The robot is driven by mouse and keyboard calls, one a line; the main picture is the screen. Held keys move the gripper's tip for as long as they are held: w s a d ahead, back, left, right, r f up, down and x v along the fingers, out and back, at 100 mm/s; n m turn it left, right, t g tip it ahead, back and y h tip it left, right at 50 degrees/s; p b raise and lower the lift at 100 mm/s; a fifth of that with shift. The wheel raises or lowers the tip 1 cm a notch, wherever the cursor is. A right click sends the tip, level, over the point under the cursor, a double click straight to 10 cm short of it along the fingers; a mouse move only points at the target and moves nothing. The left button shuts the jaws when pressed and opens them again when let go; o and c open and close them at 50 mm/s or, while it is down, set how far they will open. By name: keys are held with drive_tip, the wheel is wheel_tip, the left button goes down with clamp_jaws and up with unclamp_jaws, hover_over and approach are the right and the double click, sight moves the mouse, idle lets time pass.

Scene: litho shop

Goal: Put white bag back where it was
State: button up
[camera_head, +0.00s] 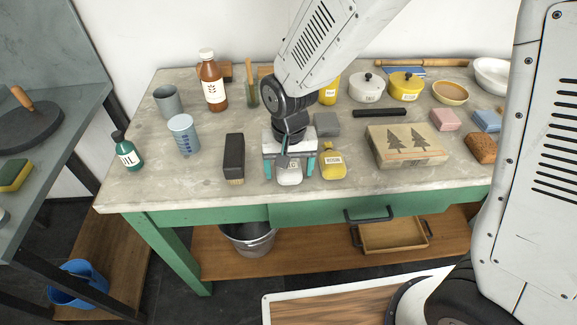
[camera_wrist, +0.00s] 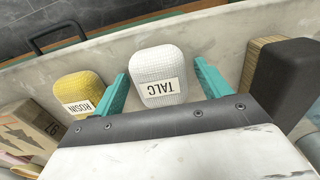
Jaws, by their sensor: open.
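The white bag (camera_head: 289,174), labelled TALC, lies on the worktop (camera_head: 205,188) near its front edge. In the wrist view the white bag (camera_wrist: 160,76) sits between the two teal fingers of my gripper (camera_wrist: 160,92), with its label towards my palm. My gripper (camera_head: 290,167) is open and low over the table, with a finger on each side of the bag. A gap shows between the bag and each finger in the wrist view. My gripper hides the bag's back part in the head view.
A yellow ROSIN bag (camera_head: 332,165) stands close on the right of my gripper. A dark brush (camera_head: 234,158) is on its left. The front left worktop is clear.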

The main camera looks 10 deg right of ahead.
wheel_tip(320, 180, up, 12)
drive_tip(key=s+d+r, duration=0.4)
drive_tip(key=d, duration=0.3)
drive_tip(key=s+d+r, duration=0.3)
drive_tip(key=d+r, duration=0.1)
drive_tip(key=d, duration=0.2)
drive_tip(key=s+d+r+t, duration=0.1)
drive_tip(key=s+d, duration=0.6)
drive_tip(key=s, duration=0.4)
drive_tip(key=shift+d+r, duration=0.3)
drive_tip(key=shift+d, duration=0.05)
